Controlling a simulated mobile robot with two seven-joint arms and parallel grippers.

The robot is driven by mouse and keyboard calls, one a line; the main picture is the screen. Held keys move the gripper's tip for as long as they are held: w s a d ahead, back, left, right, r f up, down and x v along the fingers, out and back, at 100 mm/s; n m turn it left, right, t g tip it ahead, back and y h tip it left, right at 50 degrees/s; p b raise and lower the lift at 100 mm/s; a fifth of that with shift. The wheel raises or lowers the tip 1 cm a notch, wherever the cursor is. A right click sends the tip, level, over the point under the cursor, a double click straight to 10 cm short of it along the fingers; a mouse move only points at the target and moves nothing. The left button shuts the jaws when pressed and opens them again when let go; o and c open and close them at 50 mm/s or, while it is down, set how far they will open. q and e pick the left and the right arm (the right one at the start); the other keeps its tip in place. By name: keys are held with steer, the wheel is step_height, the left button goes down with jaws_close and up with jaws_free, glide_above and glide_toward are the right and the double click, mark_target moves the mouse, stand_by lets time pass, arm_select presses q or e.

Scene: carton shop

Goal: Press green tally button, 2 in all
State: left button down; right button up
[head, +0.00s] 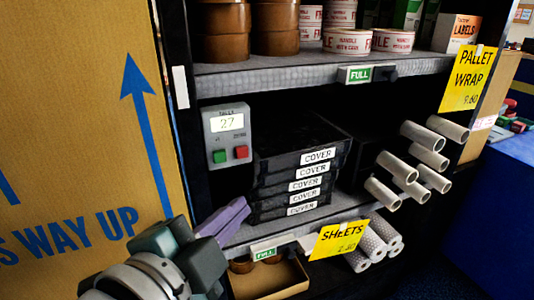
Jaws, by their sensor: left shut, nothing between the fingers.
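A grey tally box (228,135) hangs at the left of the shelf opening, and its display (227,123) reads 27. Below the display are a green button (219,156) on the left and a red button (241,152) on the right. My left gripper (240,209) has purple fingers and is shut and empty. In the picture it is below the tally box, apart from the green button, in front of the lower shelf edge. My right gripper does not show.
A stack of black boxes labelled COVER (297,175) sits right of the tally box. White tubes (428,158) stick out at the right. A large cardboard carton (80,90) stands at the left. The upper shelf (290,76) holds brown tape rolls (222,30).

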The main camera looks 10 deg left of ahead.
mark_target(220, 157)
arm_select(q)
steer(key=w+a+b, duration=0.3)
steer(key=w+a, duration=0.1)
steer(key=w, duration=0.3)
steer(key=shift+w+a, duration=0.3)
steer(key=shift+a, duration=0.1)
steer(key=shift+w+a, duration=0.1)
steer(key=shift+w, duration=0.05)
stand_by(2.1)
steer(key=shift+w+a, duration=0.15)
steer(key=shift+w, duration=0.05)
steer(key=shift+w+a, duration=0.25)
steer(key=shift+w, duration=0.15)
stand_by(0.7)
steer(key=shift+s, duration=0.1)
steer(key=shift+s+d+p, duration=0.4)
steer(key=shift+s+d, duration=0.1)
steer(key=shift+s, duration=0.15)
steer(key=shift+r, duration=0.1)
